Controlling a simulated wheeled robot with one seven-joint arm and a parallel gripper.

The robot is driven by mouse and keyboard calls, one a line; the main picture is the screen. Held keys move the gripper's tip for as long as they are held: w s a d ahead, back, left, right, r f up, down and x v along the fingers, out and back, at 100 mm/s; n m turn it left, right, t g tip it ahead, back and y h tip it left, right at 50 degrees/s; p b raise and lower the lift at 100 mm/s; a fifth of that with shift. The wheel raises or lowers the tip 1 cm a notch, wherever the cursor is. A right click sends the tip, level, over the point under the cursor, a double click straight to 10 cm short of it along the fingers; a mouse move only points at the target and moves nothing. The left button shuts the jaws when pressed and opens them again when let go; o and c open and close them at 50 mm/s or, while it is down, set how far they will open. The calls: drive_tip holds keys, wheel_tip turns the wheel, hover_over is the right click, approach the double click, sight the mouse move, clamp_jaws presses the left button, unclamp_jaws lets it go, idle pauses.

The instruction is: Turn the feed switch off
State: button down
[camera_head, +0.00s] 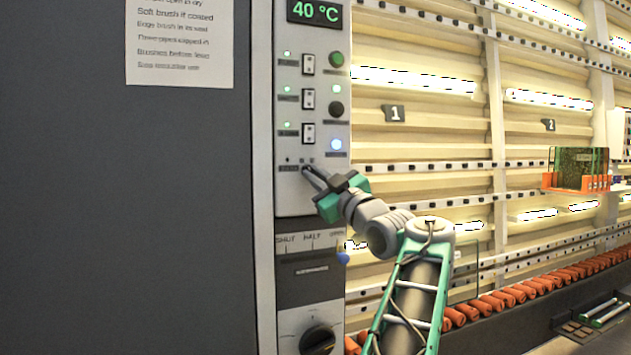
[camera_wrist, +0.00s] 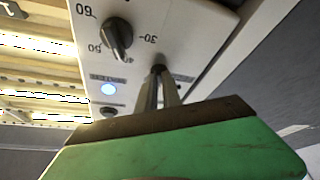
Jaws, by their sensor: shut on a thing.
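The grey control panel (camera_head: 296,205) stands at the middle of the head view. Its lowest small switch, the feed switch, sits under my fingertips and is mostly hidden, so I cannot tell its position. The lamp (camera_head: 287,160) by that row looks dark. My gripper (camera_head: 308,172) reaches in from the lower right and is shut on the feed switch. In the wrist view my narrow fingers (camera_wrist: 158,72) come together on a small dark part at the panel face.
Three rocker switches (camera_head: 308,99) with lit green lamps are above, beside round buttons and a lit blue-white button (camera_head: 336,144). A slider strip (camera_head: 310,268) and a black knob (camera_head: 317,340) are below. The wrist view shows a dial knob (camera_wrist: 117,38). Shelving with orange rollers (camera_head: 490,304) lies right.

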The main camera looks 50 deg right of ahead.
idle(0.4)
drive_tip(key=c, duration=1.5)
unclamp_jaws()
drive_tip(key=b+v, duration=0.1)
drive_tip(key=v, duration=0.6)
drive_tip(key=shift+s+a+f, duration=0.1)
drive_tip(key=shift+s+f, duration=0.05)
drive_tip(key=shift+s, duration=0.2)
